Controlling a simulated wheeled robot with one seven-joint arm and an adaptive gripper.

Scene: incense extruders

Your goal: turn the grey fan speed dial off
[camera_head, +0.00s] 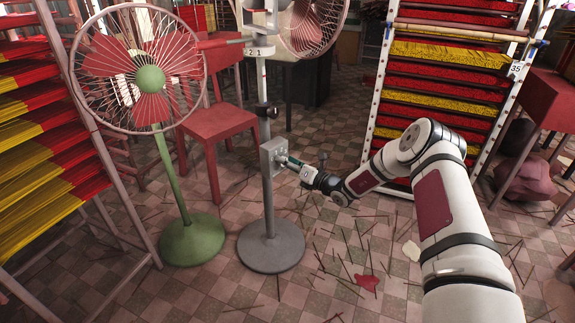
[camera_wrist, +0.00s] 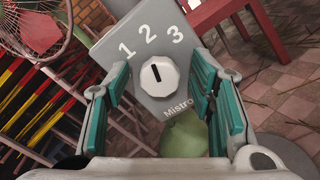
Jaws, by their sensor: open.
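The grey fan's control box (camera_head: 269,157) is on its grey post in the head view. In the wrist view the box's tilted grey face (camera_wrist: 185,52) bears the numbers 1, 2, 3 and the word "Mistro". The pale, many-sided speed dial (camera_wrist: 166,84) sits on that face with a short black mark, roughly towards the 2; its exact setting is unclear. My gripper (camera_wrist: 162,92) is open, its green-padded fingers on either side of the dial with gaps showing. In the head view my gripper (camera_head: 289,163) is at the box's right side and hides the dial.
A green fan (camera_head: 184,240) with a red-bladed head stands left of the grey fan's round base (camera_head: 272,252). A red chair (camera_head: 213,122) is behind. Incense racks (camera_head: 440,100) stand at both sides. Sticks litter the tiled floor at right.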

